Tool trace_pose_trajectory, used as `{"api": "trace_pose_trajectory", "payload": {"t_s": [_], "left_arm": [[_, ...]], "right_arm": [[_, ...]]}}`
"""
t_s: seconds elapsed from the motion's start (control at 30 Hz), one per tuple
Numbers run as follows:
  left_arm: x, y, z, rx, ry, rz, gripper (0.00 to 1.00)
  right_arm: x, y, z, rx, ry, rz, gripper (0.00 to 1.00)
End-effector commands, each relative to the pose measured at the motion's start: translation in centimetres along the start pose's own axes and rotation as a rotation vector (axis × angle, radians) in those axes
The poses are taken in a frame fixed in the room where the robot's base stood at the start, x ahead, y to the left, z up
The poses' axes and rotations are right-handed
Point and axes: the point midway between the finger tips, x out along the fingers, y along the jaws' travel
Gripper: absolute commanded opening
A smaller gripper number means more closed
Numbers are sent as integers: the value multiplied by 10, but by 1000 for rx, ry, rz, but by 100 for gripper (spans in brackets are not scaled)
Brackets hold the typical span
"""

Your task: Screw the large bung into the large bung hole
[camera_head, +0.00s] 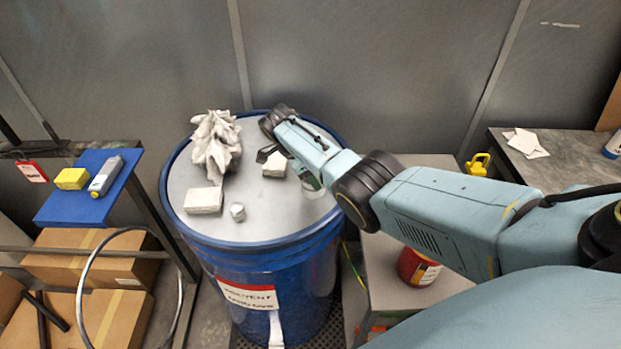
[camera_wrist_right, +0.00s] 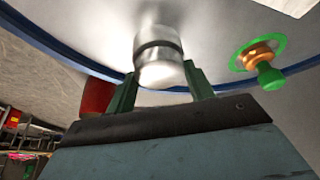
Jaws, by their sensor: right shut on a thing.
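A blue drum (camera_head: 262,252) with a pale grey lid (camera_head: 265,212) stands in the middle of the head view. My right arm reaches over it from the right. In the right wrist view my right gripper (camera_wrist_right: 161,84) is shut on a shiny silver cylinder with a dark band, the large bung (camera_wrist_right: 160,50), close to the lid. The large bung hole is not visible, and I cannot tell whether the bung touches or sits in it. A green ring with an orange and green fitting (camera_wrist_right: 262,62) is on the lid, right of the bung. My left gripper is not in view.
A crumpled white cloth (camera_head: 215,143), a white block (camera_head: 203,200) and a small silver cylinder (camera_head: 238,212) are on the lid's left part. A blue shelf (camera_head: 85,208) stands left. A red can (camera_head: 418,268) is right of the drum. A grey wall is behind.

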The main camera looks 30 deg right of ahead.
Motion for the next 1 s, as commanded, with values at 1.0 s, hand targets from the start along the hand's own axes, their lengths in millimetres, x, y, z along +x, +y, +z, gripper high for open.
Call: {"api": "trace_pose_trajectory", "payload": {"t_s": [1.0], "left_arm": [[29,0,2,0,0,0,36]], "right_arm": [[0,-2,-1,204,1,84,64]]}}
